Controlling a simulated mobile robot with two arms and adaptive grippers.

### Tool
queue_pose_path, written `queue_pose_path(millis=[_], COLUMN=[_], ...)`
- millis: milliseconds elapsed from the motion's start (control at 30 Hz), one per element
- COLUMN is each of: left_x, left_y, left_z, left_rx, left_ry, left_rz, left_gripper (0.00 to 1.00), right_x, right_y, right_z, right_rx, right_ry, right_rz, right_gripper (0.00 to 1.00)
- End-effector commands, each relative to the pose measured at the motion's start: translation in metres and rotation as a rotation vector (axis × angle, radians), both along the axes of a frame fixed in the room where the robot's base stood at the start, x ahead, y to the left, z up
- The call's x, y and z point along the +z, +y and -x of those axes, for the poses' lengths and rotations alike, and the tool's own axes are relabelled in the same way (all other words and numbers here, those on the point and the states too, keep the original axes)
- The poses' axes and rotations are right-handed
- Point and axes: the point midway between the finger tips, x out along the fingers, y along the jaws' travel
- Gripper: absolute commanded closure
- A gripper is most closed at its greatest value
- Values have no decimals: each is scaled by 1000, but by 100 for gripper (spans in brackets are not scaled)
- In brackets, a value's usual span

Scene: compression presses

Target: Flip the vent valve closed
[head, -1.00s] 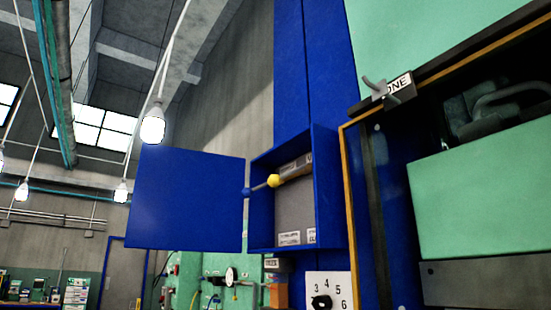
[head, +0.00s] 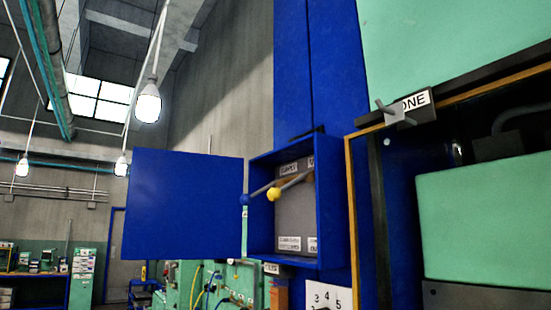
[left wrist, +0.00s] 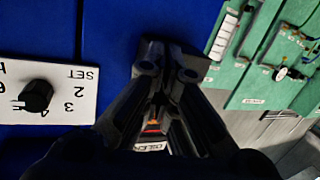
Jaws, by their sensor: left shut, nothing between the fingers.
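An open blue wall box (head: 333,215) in the head view holds two levers side by side. One lever ends in a yellow ball (head: 273,194), the other in a blue ball (head: 244,198). Both slope down to the left out of the box. Small labels (head: 289,243) sit on its grey back plate; I cannot read which lever is the vent valve. My left gripper (left wrist: 170,68) shows only in the left wrist view. It is shut and empty in front of a blue panel (left wrist: 85,30). The levers do not show there. My right gripper is out of view.
The box's blue door (head: 184,204) stands open to the left. A numbered dial (head: 325,297) sits below the box and shows beside my left gripper in the wrist view (left wrist: 36,95). A press with green panels (head: 480,215) stands at right, with a small handle (head: 393,113).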

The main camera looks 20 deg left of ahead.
Motion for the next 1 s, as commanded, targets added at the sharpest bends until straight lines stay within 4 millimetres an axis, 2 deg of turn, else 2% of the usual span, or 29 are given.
queue_pose_path(millis=[33, 67, 100, 167, 200, 300, 400, 500, 600, 1000], left_x=[72, 103, 142, 198, 232, 303, 351, 380, 393, 397], left_y=[-2, -2, -3, -3, -3, -5, -7, -8, -9, -10], left_z=[16, 24, 37, 60, 76, 119, 155, 181, 195, 197], left_rx=[-28, -43, -63, -91, -108, -151, -186, -208, -220, -223], left_ry=[-74, -108, -152, -218, -259, -349, -417, -460, -481, -487], left_rz=[-6, -7, -4, -3, -4, -9, -19, -26, -30, -29], left_gripper=[100, 100, 100, 100, 100, 100, 100, 100, 100, 100], right_x=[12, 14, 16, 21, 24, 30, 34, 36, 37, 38], right_y=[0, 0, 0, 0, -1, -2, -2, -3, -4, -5], right_z=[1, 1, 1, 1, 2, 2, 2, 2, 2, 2], right_rx=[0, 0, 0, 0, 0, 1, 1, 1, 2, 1], right_ry=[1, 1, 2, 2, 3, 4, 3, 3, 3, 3], right_rz=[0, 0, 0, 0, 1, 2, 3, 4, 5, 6], right_gripper=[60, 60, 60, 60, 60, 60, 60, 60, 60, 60])
